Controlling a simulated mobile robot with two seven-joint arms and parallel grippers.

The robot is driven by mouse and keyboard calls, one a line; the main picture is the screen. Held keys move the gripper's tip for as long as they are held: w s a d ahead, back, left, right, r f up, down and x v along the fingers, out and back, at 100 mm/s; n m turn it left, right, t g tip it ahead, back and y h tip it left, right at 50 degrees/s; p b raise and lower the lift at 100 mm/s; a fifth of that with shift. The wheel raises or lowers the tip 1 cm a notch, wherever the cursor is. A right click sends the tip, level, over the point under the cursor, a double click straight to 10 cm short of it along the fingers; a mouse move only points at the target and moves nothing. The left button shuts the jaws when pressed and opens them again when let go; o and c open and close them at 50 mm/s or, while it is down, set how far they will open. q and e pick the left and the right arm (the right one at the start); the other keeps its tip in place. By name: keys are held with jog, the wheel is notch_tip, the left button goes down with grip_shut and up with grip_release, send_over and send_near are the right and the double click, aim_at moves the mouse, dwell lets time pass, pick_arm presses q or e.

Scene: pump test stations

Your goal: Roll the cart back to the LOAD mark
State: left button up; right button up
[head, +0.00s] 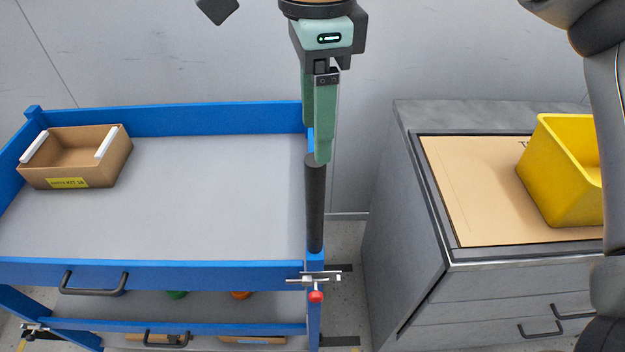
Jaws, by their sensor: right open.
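The blue cart (200,273) with a grey top deck stands at the left and centre. Its black push handle (315,210) runs along the right end. My right gripper (319,158) points down at the far end of this handle. Its jaws are open, and the green fingers overlap the handle's end in the picture. I cannot tell whether they touch it or straddle it. A red-knobbed latch (316,296) sits at the cart's near right corner. No LOAD lettering shows. My left gripper is not in view.
A cardboard box (118,163) with a yellow label sits on the cart deck. A grey cabinet (386,215) stands to the right, with a yellow bin (550,190) on its top. A floor gap with black stripes (340,341) lies between cart and cabinet. A wall is behind.

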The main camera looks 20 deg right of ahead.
aim_at(315, 189)
notch_tip(315, 189, down, 12)
jog(key=shift+r+p, duration=0.25)
jog(key=shift+p, duration=0.05)
grip_shut()
dwell(0.5)
jog(key=shift+r, duration=0.1)
dwell(0.8)
